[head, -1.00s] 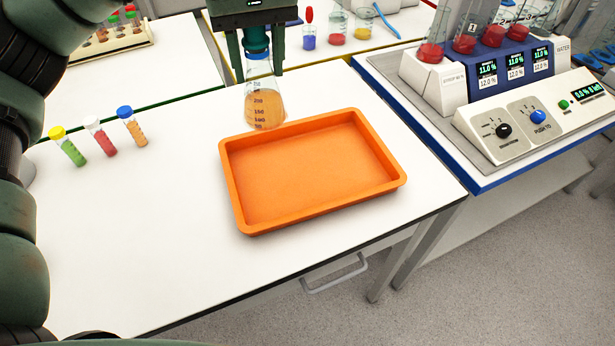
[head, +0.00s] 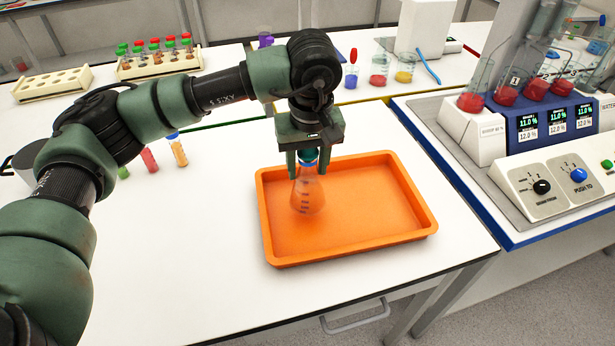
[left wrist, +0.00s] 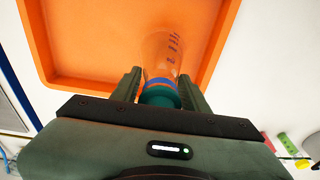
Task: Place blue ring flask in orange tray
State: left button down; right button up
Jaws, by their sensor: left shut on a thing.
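My left gripper (head: 307,172) points down and is shut on the flask's neck. The flask hangs upright over the left part of the orange tray (head: 345,252), within its rim. I cannot tell whether its base touches the tray floor. The left wrist view shows the flask (left wrist: 165,58) between the fingers of my left gripper (left wrist: 160,88), with the orange tray (left wrist: 90,81) beyond. My right gripper is not in view.
A dispenser machine (head: 545,165) stands at the right. Tube racks (head: 158,66) and small beakers (head: 379,72) are on the back table.

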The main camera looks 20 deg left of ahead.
aim_at(308, 182)
pick_arm(q)
notch_tip(308, 182, down, 4)
jog(key=shift+r+p, duration=0.15)
jog(key=shift+p, duration=0.3)
jog(key=shift+f, duration=0.3)
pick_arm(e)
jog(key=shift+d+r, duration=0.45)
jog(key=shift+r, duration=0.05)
pick_arm(q)
jog(key=shift+f, duration=0.1)
jog(key=shift+f, duration=0.1)
jog(key=c, duration=0.7)
grip_release()
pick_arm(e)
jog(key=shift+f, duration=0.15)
